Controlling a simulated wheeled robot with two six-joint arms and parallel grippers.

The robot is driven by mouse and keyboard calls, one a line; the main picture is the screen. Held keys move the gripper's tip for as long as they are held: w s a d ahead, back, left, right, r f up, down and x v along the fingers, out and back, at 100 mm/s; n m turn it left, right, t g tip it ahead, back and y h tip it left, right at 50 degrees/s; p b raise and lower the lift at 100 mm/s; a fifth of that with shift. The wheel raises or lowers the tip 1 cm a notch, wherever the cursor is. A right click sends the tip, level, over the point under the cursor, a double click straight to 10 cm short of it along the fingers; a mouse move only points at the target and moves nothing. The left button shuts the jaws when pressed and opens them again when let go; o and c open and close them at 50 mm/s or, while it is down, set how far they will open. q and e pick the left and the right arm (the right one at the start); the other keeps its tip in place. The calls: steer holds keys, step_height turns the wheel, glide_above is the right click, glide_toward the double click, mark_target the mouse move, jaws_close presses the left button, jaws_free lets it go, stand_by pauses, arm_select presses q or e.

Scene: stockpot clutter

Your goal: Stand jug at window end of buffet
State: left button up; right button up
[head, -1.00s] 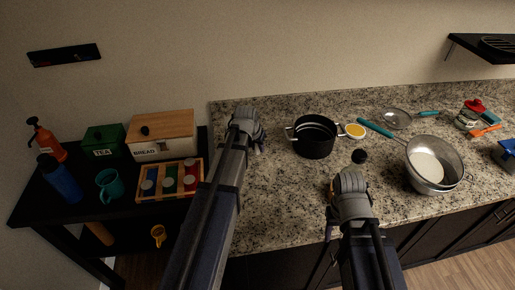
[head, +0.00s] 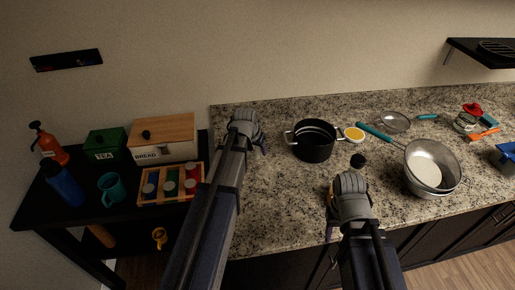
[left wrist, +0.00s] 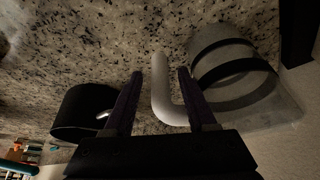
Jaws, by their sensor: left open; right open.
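A pale jug (left wrist: 235,75) with a dark band shows in the left wrist view, with its curved white handle (left wrist: 165,95) toward my gripper. My left gripper (left wrist: 160,73) is open, and the handle lies between its two fingers; whether either finger touches it I cannot tell. In the head view my left gripper (head: 246,128) is over the granite counter's left end, and the jug is hidden there. My right gripper (head: 349,190) is open over the counter's front part, its fingers mostly hidden. No window is in view, and I cannot tell which surface is the buffet.
The dark table (head: 60,222) at left holds a bread box (head: 164,138), tea tin, spice rack (head: 171,184), mug (head: 112,188) and bottles.

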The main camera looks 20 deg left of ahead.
arm_select(q)
steer(key=p+v, duration=0.9)
steer(key=v, duration=0.1)
steer(key=s+d+f+m+g+y, duration=0.1)
steer(key=s+d+m+g, duration=0.2)
steer(key=s+d, duration=1.6)
steer(key=d+g, duration=0.1)
steer(key=d, duration=0.2)
steer(key=shift+d+f+g, duration=0.2)
steer(key=shift+d+g, duration=0.05)
steer(key=shift+g, duration=0.15)
